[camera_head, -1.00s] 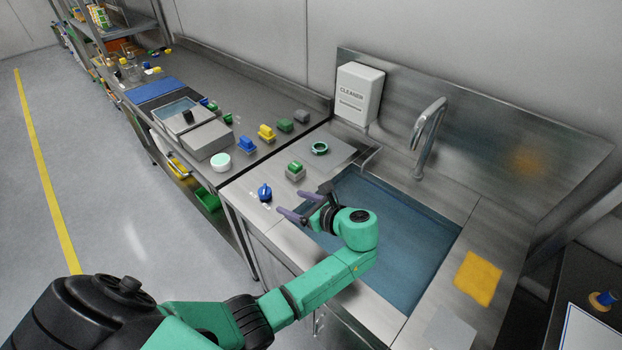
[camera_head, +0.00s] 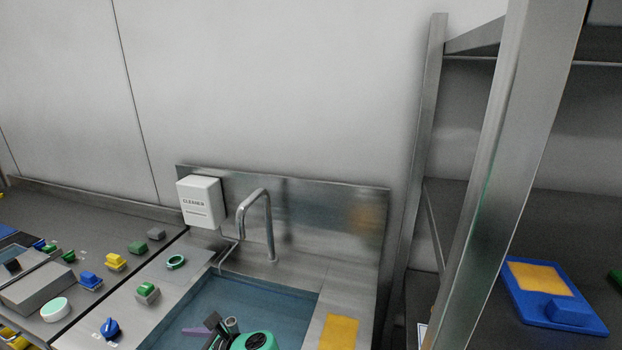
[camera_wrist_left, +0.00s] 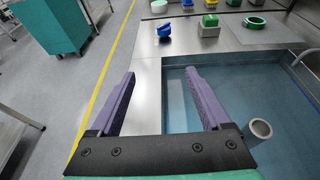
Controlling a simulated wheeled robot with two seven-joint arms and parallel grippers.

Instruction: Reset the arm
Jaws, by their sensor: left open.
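My left gripper (camera_head: 192,331) is low in the head view, in front of and over the blue-floored sink (camera_head: 262,295). Only part of its purple fingers and a piece of the green arm show there. In the left wrist view my left gripper (camera_wrist_left: 160,73) has its two purple fingers spread wide apart with nothing between them. It is over the front left edge of the sink (camera_wrist_left: 175,95). My right gripper is not in view.
A blue knob (camera_head: 110,328), a green ring (camera_head: 176,262) and a green-topped grey block (camera_head: 147,293) stand left of the sink. A curved faucet (camera_head: 265,225) and a white cleaner box (camera_head: 201,200) are behind. A yellow cloth (camera_head: 339,332) lies right. A metal shelf post (camera_head: 500,170) rises further right.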

